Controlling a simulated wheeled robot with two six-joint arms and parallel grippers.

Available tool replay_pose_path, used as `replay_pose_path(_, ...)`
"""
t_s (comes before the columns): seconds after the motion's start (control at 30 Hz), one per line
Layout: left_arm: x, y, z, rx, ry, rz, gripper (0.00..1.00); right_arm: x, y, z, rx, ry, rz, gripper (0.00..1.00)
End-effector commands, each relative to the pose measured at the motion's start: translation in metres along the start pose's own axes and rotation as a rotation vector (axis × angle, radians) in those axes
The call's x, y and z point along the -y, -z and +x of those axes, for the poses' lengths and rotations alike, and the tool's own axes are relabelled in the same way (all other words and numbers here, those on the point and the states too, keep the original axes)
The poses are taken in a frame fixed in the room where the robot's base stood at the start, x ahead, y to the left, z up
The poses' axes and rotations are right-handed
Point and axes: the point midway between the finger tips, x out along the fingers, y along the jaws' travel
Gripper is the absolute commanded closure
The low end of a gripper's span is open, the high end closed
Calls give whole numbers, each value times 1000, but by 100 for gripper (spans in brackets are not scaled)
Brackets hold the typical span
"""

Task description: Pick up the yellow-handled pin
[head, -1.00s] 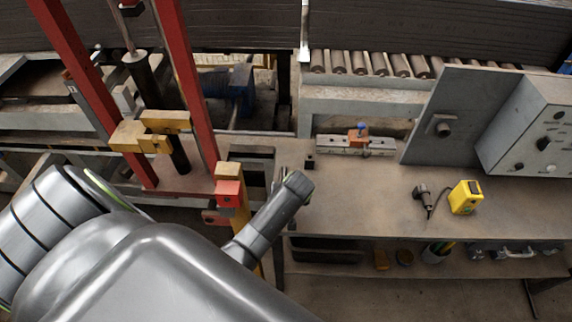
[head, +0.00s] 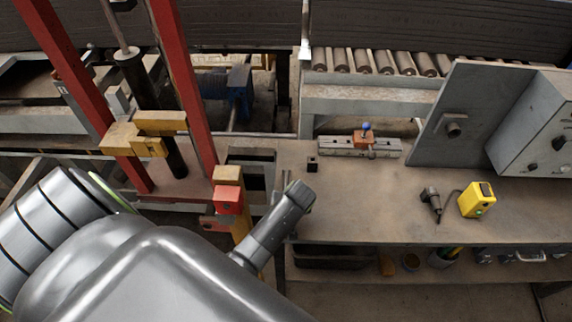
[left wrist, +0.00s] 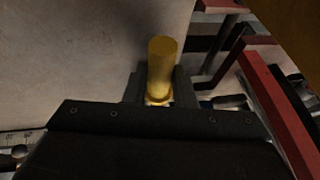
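The pin's shaft is hidden. In the head view my left arm comes in from the left, and the pin cannot be made out there. My right gripper is not in view.
A red frame (head: 182,85) with yellow blocks stands left. A red-and-yellow post (head: 228,198) is beside my arm. The workbench (head: 370,205) holds a yellow box (head: 477,200), a dark tool (head: 432,202) and a metal fixture (head: 340,147). Its middle is clear.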

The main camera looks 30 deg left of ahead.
Motion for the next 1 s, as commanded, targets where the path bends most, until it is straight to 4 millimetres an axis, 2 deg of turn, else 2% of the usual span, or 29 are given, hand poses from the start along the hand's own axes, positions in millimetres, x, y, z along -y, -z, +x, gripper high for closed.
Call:
replay_pose_path(0.03, 0, 0, 0, 0, 0, 0, 88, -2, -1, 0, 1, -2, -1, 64)
replay_pose_path(0.13, 0, 0, 0, 0, 0, 0, 100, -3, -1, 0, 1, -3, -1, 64)
replay_pose_path(0.47, 1, 2, -3, -2, 0, -1, 100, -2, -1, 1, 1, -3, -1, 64)
replay_pose_path(0.67, 5, 11, -25, -5, -3, -3, 100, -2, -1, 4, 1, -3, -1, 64)
replay_pose_path(1.0, 16, 33, -75, -4, -1, -1, 100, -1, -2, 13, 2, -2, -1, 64)
